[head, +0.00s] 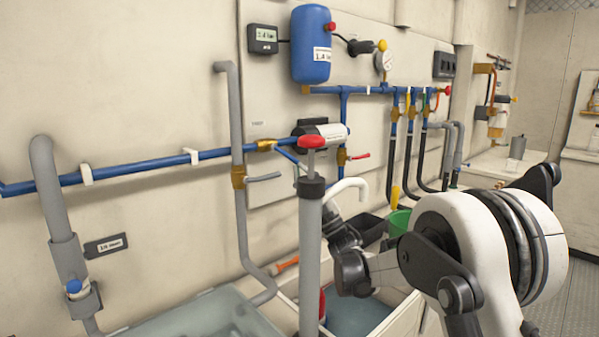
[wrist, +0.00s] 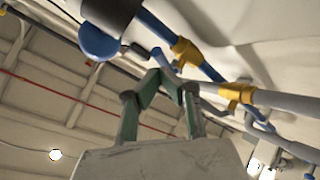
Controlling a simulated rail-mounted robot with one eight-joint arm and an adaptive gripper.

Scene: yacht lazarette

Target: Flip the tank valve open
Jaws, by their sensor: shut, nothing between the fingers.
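No readable label singles out the tank valve. A brass valve (head: 238,177) with a grey lever (head: 264,177) sits on the vertical grey pipe, the lever pointing right. Another brass valve (head: 342,157) has a red lever (head: 359,157), also pointing right. In the wrist view, brass fittings show on a blue pipe (wrist: 187,52) and a grey pipe (wrist: 238,92), beyond and to the right of my fingers. My gripper (wrist: 175,77) is shut and empty, with greenish fingers. In the head view, the upright grey pump tube partly hides it; contact with a lever cannot be told.
The grey pump tube (head: 311,250) with its red top (head: 312,142) stands in front of my gripper. A blue tank (head: 311,45) and blue pipes (head: 140,165) are on the wall.

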